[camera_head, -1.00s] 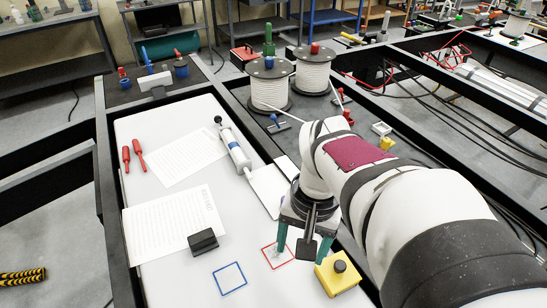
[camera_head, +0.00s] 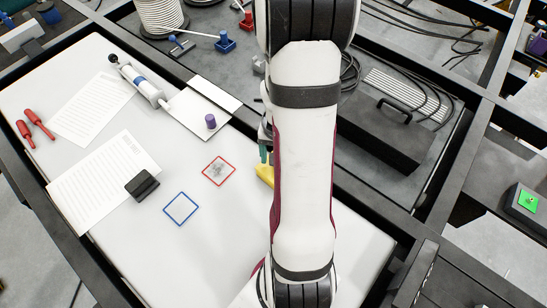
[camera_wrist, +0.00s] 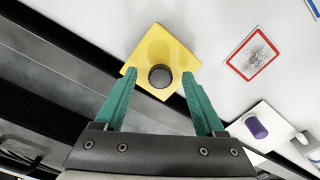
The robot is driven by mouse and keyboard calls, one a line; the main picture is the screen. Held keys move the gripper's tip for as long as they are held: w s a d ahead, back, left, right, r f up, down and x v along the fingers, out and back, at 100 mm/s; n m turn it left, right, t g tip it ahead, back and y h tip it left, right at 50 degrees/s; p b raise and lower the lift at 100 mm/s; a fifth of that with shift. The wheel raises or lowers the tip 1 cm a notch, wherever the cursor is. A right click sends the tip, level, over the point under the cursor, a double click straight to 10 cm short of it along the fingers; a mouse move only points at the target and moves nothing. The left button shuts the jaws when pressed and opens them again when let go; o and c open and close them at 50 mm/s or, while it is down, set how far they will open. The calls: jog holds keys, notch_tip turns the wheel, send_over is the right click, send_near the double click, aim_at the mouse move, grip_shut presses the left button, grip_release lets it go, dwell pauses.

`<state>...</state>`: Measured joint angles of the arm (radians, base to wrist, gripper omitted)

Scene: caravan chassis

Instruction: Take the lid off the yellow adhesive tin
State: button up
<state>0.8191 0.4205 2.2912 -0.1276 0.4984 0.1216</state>
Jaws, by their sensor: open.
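The yellow adhesive tin (camera_wrist: 157,47) shows in the wrist view as a square yellow top with a round dark knob (camera_wrist: 160,76) on it. In the head view only a sliver of the yellow tin (camera_head: 265,174) shows, as my arm hides the rest. My gripper (camera_wrist: 160,75) is open, with its green fingers on either side of the knob and apart from it. The fingertips lie over the near part of the tin's top in the picture; their height above it is hard to tell. In the head view my gripper is mostly hidden behind my arm.
A red square outline (camera_head: 218,171) with a grey smudge and a blue square outline (camera_head: 181,209) mark the white panel. A purple cylinder (camera_head: 211,122) stands on a white plate nearby. A black block (camera_head: 142,185) lies on paper. A dark frame rail runs beside the tin.

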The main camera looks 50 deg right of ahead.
jog(key=shift+f, duration=0.1)
grip_shut()
dwell(0.4)
